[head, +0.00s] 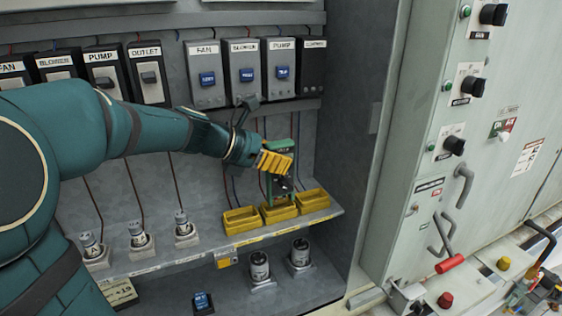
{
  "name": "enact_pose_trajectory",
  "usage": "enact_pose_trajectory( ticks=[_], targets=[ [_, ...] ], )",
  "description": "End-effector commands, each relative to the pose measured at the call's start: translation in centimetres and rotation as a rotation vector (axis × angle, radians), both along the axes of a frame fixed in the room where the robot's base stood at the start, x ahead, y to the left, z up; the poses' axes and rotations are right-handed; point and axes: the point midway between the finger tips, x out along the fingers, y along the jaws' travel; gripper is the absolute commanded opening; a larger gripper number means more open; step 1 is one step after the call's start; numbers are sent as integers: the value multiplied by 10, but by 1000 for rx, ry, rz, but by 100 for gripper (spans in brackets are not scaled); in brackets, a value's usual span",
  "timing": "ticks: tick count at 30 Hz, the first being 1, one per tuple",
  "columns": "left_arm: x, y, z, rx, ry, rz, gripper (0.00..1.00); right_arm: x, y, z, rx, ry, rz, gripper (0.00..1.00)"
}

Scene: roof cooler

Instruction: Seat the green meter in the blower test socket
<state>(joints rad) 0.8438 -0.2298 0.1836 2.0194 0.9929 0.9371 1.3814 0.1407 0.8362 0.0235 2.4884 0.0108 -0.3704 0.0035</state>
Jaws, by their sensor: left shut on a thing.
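My left gripper (274,164) reaches in from the left above the shelf and is shut on the green meter (283,145). The meter is upright and partly hidden behind a yellow ribbed piece at the gripper and dark finger parts. Its lower part stands over the middle of three yellow open sockets (278,213). I cannot tell whether its bottom is inside that socket or just above it. The left yellow socket (241,220) and the right yellow socket (313,201) look empty. The small labels on the shelf edge are too small to read. My right gripper is not in view.
Labelled switch boxes, including BLOWER (242,75), hang on the back wall above. Thin wires run down behind the gripper. A grey control panel (415,150) bounds the right.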

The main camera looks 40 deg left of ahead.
Motion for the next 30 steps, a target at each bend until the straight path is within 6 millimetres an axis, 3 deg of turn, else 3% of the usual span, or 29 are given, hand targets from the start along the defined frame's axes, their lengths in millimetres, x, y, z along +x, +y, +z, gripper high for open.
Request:
enact_pose_trajectory(
  ticks=[5,18,30],
  targets=[
    [4,9,-2,0,0,1,0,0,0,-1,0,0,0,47],
    [4,8,-27,-1,-1,-1,0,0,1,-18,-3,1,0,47],
    [4,8,-38,-1,0,0,0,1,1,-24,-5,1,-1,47]
  ],
)
